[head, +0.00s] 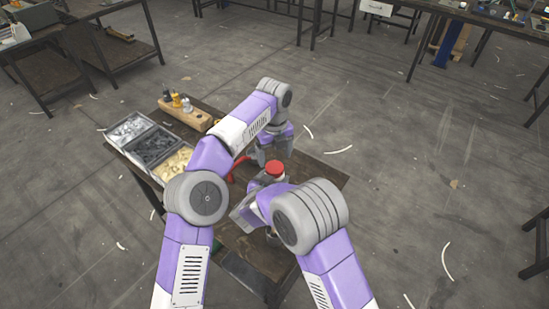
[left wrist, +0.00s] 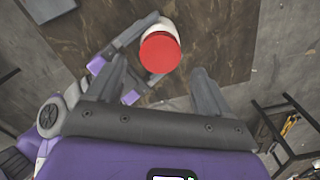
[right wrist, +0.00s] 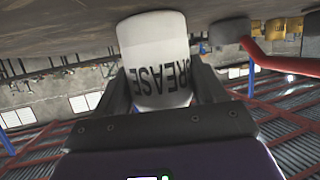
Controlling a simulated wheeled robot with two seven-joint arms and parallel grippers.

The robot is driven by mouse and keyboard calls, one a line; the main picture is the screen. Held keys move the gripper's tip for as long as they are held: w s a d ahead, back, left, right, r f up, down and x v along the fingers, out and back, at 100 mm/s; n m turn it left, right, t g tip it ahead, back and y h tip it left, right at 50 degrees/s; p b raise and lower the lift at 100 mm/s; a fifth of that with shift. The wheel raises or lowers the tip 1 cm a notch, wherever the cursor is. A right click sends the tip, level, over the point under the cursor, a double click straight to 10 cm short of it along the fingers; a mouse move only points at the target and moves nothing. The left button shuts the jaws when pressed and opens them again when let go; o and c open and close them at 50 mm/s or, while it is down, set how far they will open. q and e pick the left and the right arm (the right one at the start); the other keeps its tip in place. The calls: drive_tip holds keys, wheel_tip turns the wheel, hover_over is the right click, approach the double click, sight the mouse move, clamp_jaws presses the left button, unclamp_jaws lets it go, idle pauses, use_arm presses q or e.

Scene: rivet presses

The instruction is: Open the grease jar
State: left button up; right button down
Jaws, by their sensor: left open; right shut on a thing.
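The grease jar (right wrist: 152,48) is white with dark "GREASE" lettering and stands between the fingers of my right gripper (right wrist: 160,82), which is shut on it. Its red lid (head: 275,168) is on the jar. The lid also shows in the left wrist view (left wrist: 160,52), just beyond the fingertips. My left gripper (head: 270,154) is open and empty above the lid, pointing down, with a finger to each side of it. In the head view my right arm hides much of the right gripper and the jar's body.
The jar is over a dark worktable (head: 318,178). To the left are bins of small parts (head: 150,145) and a wooden block holding small bottles (head: 186,110). A red handle (right wrist: 285,65) is close to the jar.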

sight(274, 167)
use_arm(q)
drive_tip(key=shift+r+n, duration=0.5)
drive_tip(key=shift+r, duration=1.2)
drive_tip(key=shift+f, duration=3.9)
